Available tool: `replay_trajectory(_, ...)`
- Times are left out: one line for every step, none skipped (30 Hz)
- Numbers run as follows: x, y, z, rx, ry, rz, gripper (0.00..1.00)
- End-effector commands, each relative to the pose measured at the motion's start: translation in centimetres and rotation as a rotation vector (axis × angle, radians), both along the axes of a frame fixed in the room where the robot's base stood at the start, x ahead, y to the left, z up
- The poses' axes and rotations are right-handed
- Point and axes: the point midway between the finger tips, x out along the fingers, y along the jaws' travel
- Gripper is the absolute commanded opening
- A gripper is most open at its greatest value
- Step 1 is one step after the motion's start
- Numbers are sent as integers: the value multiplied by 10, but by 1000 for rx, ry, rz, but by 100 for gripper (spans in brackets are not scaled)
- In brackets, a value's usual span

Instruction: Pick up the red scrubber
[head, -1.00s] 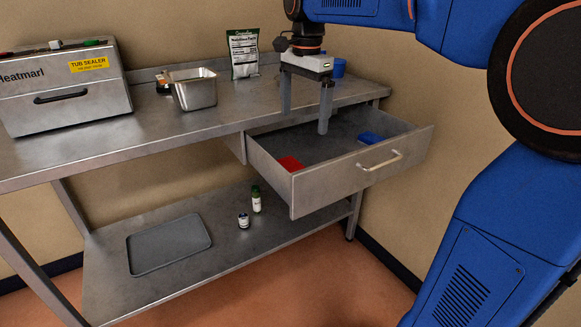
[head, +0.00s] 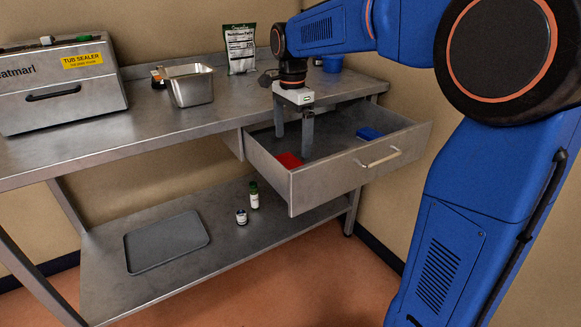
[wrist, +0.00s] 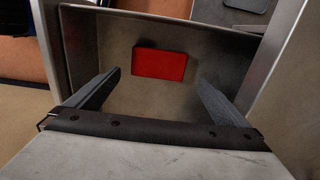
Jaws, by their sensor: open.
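The red scrubber (head: 288,160) lies in the open drawer, near its front left corner. In the wrist view the red scrubber (wrist: 159,64) is a flat red block on the drawer floor, beyond the fingertips and between their lines. My gripper (head: 293,147) points down into the drawer, fingers apart and empty. In the wrist view my gripper (wrist: 158,80) shows both fingers spread, one on each side below the scrubber. No contact with the scrubber shows.
The drawer (head: 335,181) has metal walls around the gripper. A blue block (head: 369,134) lies at its right. Above, the counter (head: 110,150) holds a tub sealer (head: 60,85), a metal pan (head: 190,86), a packet (head: 239,49) and a blue cup (head: 332,64). A tray (head: 167,242) lies on the lower shelf.

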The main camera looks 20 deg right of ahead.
Motion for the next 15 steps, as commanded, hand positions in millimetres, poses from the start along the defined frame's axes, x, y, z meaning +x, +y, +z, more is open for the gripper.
replay_trajectory(-1,0,-6,-1,2,0,100)
replay_trajectory(-1,0,-8,-1,2,0,100)
replay_trajectory(-1,0,-11,0,1,0,100)
replay_trajectory(0,0,-12,0,1,0,100)
replay_trajectory(0,0,-13,0,0,0,100)
replay_trajectory(0,0,-14,0,0,0,100)
replay_trajectory(-1,1,-16,0,0,1,100)
replay_trajectory(-1,1,-18,0,1,1,100)
replay_trajectory(-2,2,-22,-1,2,1,100)
replay_trajectory(-3,3,-26,-1,3,1,100)
replay_trajectory(-3,3,-30,-1,2,1,100)
replay_trajectory(-4,5,-35,-1,3,2,100)
replay_trajectory(-5,6,-40,-1,3,2,100)
replay_trajectory(-6,7,-44,-1,3,2,100)
replay_trajectory(-6,7,-49,-1,2,1,100)
